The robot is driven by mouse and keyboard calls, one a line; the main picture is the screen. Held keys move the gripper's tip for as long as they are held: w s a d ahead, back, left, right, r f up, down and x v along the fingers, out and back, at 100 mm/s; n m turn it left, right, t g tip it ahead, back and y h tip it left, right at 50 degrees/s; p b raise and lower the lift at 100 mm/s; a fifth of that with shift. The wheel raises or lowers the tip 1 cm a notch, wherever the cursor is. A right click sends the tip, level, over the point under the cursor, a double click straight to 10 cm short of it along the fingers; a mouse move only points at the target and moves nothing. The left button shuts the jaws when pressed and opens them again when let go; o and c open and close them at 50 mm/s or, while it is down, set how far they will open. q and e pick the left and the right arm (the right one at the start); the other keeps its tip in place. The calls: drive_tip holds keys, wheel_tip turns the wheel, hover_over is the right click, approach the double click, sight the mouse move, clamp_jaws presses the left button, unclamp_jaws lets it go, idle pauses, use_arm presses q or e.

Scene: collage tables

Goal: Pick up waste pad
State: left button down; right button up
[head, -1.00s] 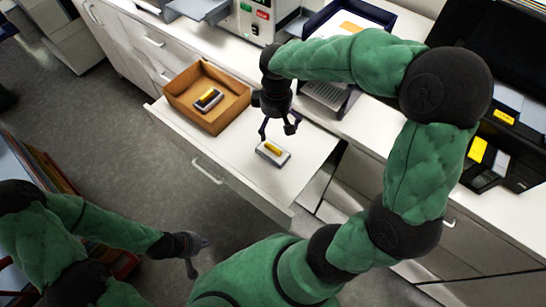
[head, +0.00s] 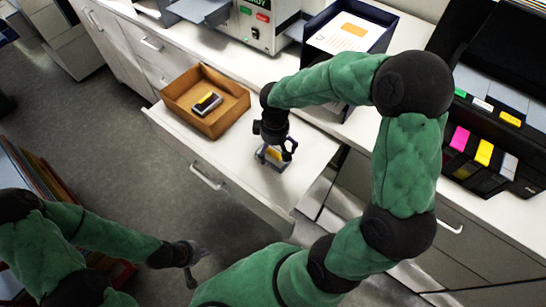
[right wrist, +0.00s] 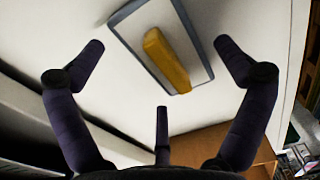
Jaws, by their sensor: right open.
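The waste pad (right wrist: 196,42), a flat grey pad with a yellow bar on top, lies on the white surface of the pulled-out drawer. In the head view the pad (head: 278,164) is partly covered by my right gripper (head: 272,158). My right gripper is open above the pad, its fingers spread around it. In the right wrist view its fingers (right wrist: 155,60) are apart and the pad lies between and beyond them, not gripped. My left gripper (head: 198,268) is empty over the floor at the lower left, its fingers spread.
Behind stand a grey machine (head: 258,28) and a dark blue tray with paper (head: 345,32). A black printer with coloured cartridges (head: 484,152) is at right.

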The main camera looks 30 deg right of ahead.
drive_tip(key=shift+f, duration=0.5)
drive_tip(key=c, duration=1.1)
drive_tip(key=shift+o, duration=0.2)
drive_tip(key=shift+r, duration=0.15)
